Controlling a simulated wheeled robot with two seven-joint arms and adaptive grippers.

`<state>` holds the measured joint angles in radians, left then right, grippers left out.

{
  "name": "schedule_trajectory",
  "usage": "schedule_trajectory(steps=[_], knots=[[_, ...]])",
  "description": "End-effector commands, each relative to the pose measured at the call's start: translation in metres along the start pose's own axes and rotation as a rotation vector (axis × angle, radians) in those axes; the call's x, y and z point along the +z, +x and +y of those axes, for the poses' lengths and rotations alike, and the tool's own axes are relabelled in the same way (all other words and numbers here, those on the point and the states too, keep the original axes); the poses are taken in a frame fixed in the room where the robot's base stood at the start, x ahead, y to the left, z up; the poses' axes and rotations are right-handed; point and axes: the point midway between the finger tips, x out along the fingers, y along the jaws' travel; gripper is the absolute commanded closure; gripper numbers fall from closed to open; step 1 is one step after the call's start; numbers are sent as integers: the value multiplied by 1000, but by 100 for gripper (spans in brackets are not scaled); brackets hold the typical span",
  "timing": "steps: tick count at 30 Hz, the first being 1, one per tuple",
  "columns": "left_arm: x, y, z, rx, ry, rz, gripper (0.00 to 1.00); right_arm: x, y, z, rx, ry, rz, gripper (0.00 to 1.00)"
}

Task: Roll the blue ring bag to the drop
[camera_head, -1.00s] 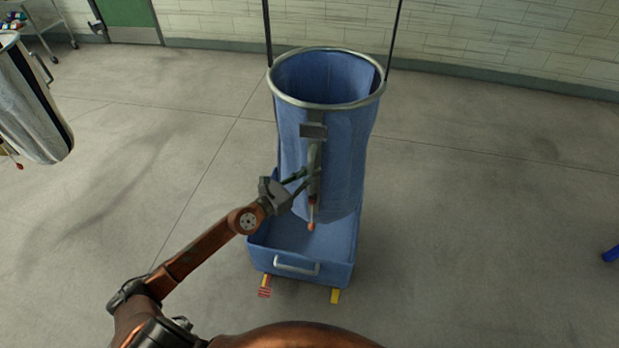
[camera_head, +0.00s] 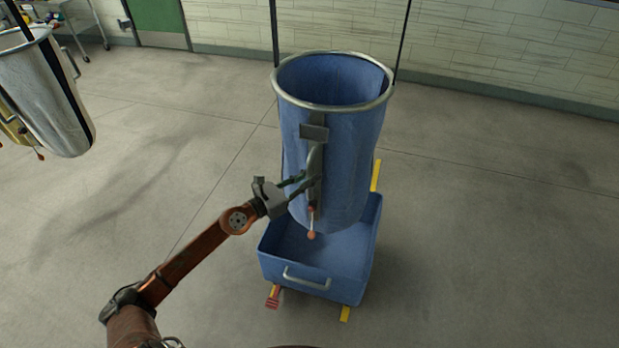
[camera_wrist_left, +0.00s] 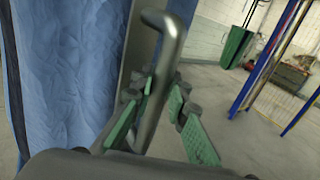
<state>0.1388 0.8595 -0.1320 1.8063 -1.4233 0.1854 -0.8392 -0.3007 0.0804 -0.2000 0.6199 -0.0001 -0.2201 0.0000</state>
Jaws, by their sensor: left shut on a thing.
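The blue ring bag (camera_head: 345,150) hangs by dark straps from a grey metal ring (camera_head: 277,88) in the head view. It is upright above a blue bin (camera_head: 352,262) with a grey front handle. My left gripper (camera_head: 312,183) is shut on the bag's grey metal handle (camera_head: 316,160) on its near side. In the left wrist view the green-padded fingers sit around the bent handle bar (camera_wrist_left: 160,80), next to the blue cloth (camera_wrist_left: 65,75). A red-tipped pull (camera_head: 311,234) hangs below the handle. My right gripper is not in view.
A silvery bag (camera_head: 45,95) hangs at the far left. A cart (camera_head: 70,18) and a green door (camera_head: 158,15) are by the back wall. Yellow bars (camera_head: 345,313) stick out under the bin. Open floor lies on both sides.

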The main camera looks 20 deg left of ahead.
Motion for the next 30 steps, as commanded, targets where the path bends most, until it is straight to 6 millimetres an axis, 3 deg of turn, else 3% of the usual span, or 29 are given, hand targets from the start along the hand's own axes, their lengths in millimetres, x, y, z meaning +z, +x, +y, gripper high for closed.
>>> schedule_trajectory(steps=[5,6,13,23,30], knots=[[0,0,1,2,1,0,100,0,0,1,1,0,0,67],[0,0,1,2,1,0,83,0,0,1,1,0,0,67],[0,0,0,1,1,0,67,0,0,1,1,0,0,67],[0,-3,0,1,0,0,67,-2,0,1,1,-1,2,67],[-2,-37,0,2,-3,2,67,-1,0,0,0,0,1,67]])
